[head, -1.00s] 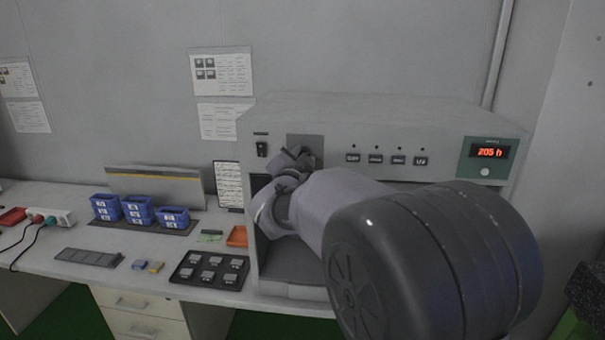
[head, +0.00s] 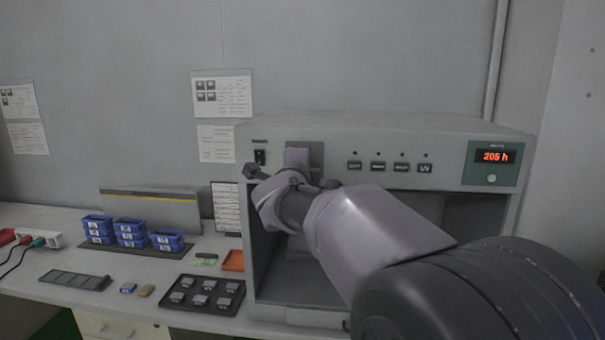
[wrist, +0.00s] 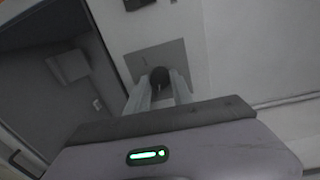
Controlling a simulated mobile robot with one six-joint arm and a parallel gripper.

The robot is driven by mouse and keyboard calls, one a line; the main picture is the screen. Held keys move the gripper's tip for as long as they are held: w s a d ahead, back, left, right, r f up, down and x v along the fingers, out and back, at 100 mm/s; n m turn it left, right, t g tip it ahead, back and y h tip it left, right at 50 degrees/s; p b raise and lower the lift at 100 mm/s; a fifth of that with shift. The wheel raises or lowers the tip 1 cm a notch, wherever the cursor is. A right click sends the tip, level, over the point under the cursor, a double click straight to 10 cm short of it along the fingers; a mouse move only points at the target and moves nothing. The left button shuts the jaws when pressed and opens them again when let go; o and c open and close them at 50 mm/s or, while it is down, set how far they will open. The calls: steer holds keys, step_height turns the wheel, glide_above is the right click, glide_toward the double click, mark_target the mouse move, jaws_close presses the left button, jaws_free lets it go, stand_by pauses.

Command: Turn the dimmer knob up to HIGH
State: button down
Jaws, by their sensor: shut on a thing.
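The dark round dimmer knob (wrist: 158,77) shows in the wrist view, on a grey square plate (wrist: 168,54) of the cabinet front. My gripper (wrist: 160,86) is shut on the knob, with one pale finger on each side of it. In the head view my gripper (head: 297,159) is at the plate (head: 316,151) on the upper left of the light grey cabinet (head: 450,148). It hides the knob there. I cannot read any HIGH mark or tell the knob's setting.
A rocker switch (head: 260,157) is left of the plate, and several labelled buttons (head: 378,166) are to its right. A green display (head: 493,157) reads 205 h. My arm crosses the cabinet's open chamber. A black tray (head: 203,295) and blue bins (head: 131,232) stand on the bench at left.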

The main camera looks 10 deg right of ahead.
steer(key=shift+m+b, duration=0.6)
steer(key=shift+m, duration=0.8)
steer(key=c, duration=1.1)
jaws_free()
steer(key=p+v, duration=0.2)
steer(key=v, duration=1.5)
steer(key=shift+s+d+p, duration=0.15)
steer(key=shift+s+p, duration=0.1)
steer(key=shift+p, duration=0.1)
